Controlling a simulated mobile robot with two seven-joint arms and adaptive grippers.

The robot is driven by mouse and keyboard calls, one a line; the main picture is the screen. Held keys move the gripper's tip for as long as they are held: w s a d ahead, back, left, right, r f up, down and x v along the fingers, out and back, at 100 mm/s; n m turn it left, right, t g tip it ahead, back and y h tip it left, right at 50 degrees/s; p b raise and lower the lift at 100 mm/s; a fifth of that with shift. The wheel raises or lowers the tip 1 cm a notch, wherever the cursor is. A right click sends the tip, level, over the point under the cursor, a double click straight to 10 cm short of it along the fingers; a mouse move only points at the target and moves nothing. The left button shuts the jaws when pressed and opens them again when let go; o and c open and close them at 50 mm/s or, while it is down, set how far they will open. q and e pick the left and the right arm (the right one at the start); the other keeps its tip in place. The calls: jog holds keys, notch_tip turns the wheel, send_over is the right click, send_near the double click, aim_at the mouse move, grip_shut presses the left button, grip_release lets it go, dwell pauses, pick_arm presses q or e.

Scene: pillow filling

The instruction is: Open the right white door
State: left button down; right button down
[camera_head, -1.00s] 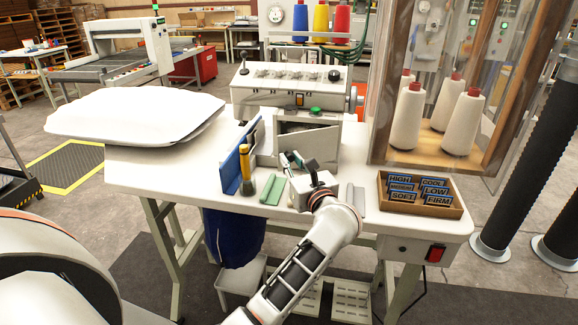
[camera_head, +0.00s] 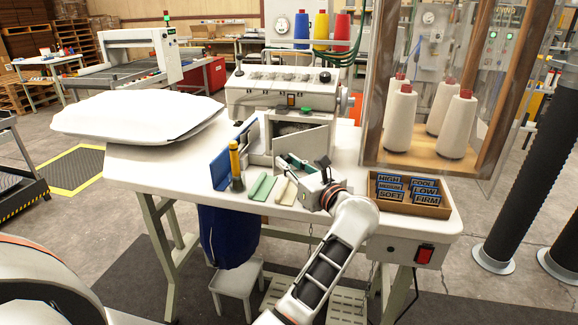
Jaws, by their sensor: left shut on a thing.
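The right white door (camera_head: 308,143) is a pale panel on the front of the white machine (camera_head: 280,94) on the table. It stands at an angle, with a dark gap showing above it. My left gripper (camera_head: 293,164) is at the door's lower front edge, shut on it. The exact contact is small and partly hidden by the gripper. A second narrow panel (camera_head: 248,136) stands at the left of the opening. My right gripper is not in view.
On the white table (camera_head: 150,165) are a blue panel (camera_head: 220,170), a yellow-topped tool (camera_head: 236,160), a green strip (camera_head: 261,187) and a cream strip (camera_head: 286,190). A label box (camera_head: 425,211) lies right of my arm. A pillow (camera_head: 135,115) is at left. A clear cabinet with cones (camera_head: 457,125) stands at right.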

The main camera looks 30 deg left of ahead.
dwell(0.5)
pick_arm(q)
jog(key=c, duration=1.9)
grip_release()
